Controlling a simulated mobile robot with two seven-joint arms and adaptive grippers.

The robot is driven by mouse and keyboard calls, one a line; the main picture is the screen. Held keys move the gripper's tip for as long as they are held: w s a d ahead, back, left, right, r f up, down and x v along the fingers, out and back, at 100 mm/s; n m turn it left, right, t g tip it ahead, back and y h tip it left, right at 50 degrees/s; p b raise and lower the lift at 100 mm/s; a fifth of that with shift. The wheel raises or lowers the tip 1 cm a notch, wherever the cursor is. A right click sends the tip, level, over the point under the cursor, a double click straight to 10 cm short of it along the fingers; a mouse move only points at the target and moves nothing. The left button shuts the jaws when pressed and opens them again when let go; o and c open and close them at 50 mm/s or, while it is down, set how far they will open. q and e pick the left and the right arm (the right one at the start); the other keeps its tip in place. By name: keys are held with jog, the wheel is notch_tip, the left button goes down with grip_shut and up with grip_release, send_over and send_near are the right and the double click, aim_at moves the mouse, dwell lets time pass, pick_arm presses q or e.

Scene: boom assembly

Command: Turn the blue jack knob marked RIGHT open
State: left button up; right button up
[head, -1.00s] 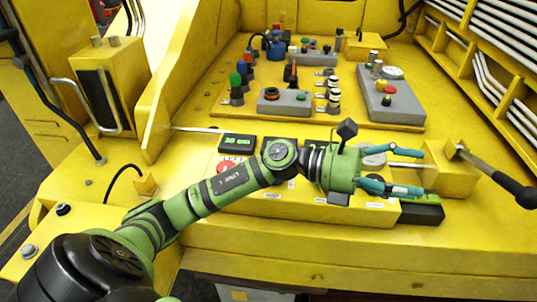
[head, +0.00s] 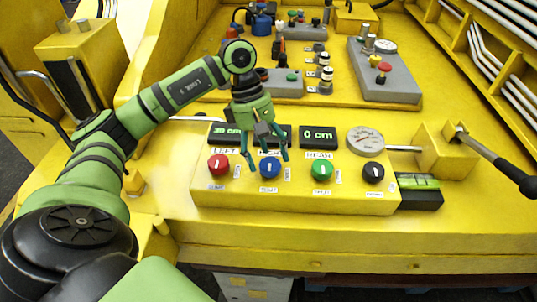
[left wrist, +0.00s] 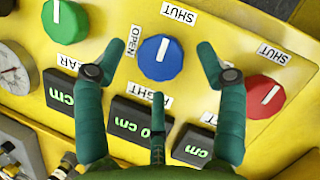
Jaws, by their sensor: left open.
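The blue jack knob (head: 270,168) is on the front of the yellow panel, between the red knob (head: 218,165) and the green knob (head: 322,170). In the left wrist view the blue knob (left wrist: 160,57) has a white line pointing up towards the SHUT label (left wrist: 177,12). The OPEN label (left wrist: 134,40) is to its left. A label ending in "IGHT" below it is partly hidden by a finger. My left gripper (head: 267,162) is open and points down over the blue knob, its fingers spread around it with gaps. Contact cannot be seen. My right gripper is not in view.
Displays read 30 cm and 0 cm (head: 318,137) behind the knobs. A black knob (head: 373,172) and a round gauge (head: 366,140) are at the panel's right. A black-handled lever (head: 495,162) stands farther right. Grey control boxes (head: 385,75) are at the back.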

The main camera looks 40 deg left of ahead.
pick_arm(q)
jog(key=shift+x, duration=1.15)
jog(key=c, duration=1.1)
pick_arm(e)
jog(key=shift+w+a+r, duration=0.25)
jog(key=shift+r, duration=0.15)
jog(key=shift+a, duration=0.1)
